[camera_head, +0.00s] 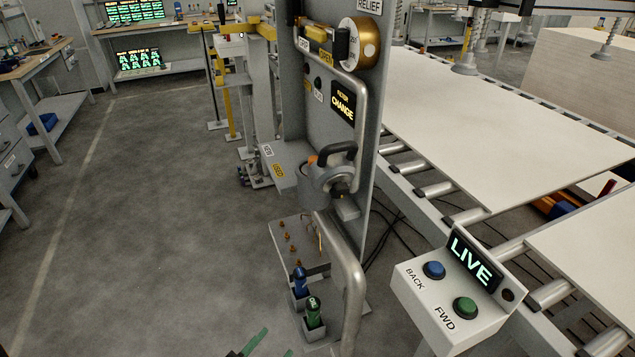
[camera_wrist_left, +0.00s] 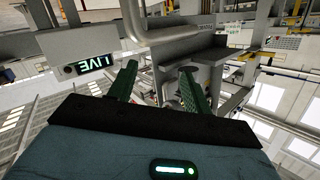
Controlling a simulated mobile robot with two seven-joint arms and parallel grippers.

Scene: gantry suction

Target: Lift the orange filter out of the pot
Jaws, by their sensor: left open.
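The grey metal pot (camera_head: 318,184) is fixed to the grey panel, with a black handle (camera_head: 337,154) on its top. A small orange patch (camera_head: 312,160) shows at the pot's upper left; I cannot tell whether it is the filter. The pot's inside is hidden. My left gripper (camera_head: 265,348) shows only as green fingertips at the bottom edge, well below the pot and apart from it. In the left wrist view the gripper (camera_wrist_left: 157,87) is open, with nothing between its fingers. My right gripper is not in view.
A bent grey pipe (camera_head: 353,285) runs below the pot. A control box with a LIVE sign (camera_head: 448,292) and roller conveyor (camera_head: 437,189) stand right. The floor at left is clear.

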